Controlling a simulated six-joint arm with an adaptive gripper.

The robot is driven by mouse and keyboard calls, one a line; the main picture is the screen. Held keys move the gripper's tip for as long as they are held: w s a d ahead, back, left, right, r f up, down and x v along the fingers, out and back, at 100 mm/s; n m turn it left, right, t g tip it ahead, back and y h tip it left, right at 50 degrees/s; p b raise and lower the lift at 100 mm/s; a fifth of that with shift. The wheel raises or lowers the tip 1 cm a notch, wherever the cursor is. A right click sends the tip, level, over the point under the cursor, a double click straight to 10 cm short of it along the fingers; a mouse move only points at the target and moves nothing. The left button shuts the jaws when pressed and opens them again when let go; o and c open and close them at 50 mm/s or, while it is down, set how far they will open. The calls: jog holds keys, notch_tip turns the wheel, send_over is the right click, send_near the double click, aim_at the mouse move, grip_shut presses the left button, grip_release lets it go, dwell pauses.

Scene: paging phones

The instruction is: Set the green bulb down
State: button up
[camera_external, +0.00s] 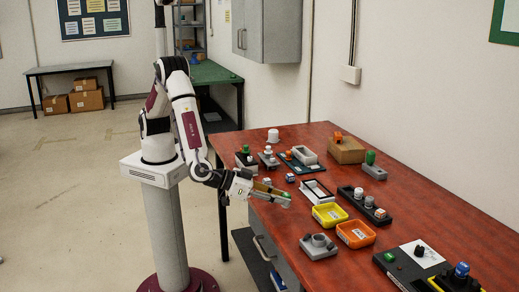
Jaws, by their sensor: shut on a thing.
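My gripper (284,198) reaches in from the left over the near left edge of the red-brown table. It is shut on a small green thing, which appears to be the green bulb (286,204), at its fingertips. The fingers hide much of it, and its exact shape is too small to tell. The fingertips are left of the yellow tray (329,215). I cannot tell how high the held thing is above the table top. Other green pieces show on a dark block (246,161) at the back left and on a grey holder (374,172) at the right.
An orange tray (356,235), a white-rimmed frame (316,192) and a grey fixture (318,247) stand near the gripper. A dark rack with round pieces (363,207) lies behind the trays. A wooden box (346,151) is at the back. Bare table (430,210) shows at right.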

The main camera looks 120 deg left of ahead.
aim_at(280, 217)
jog(key=shift+f, duration=1.85)
jog(key=shift+f, duration=0.15)
jog(key=o, duration=0.9)
jog(key=shift+o, duration=0.2)
jog(key=shift+r, duration=0.2)
jog(key=v, duration=1.2)
jog(key=shift+f, duration=0.1)
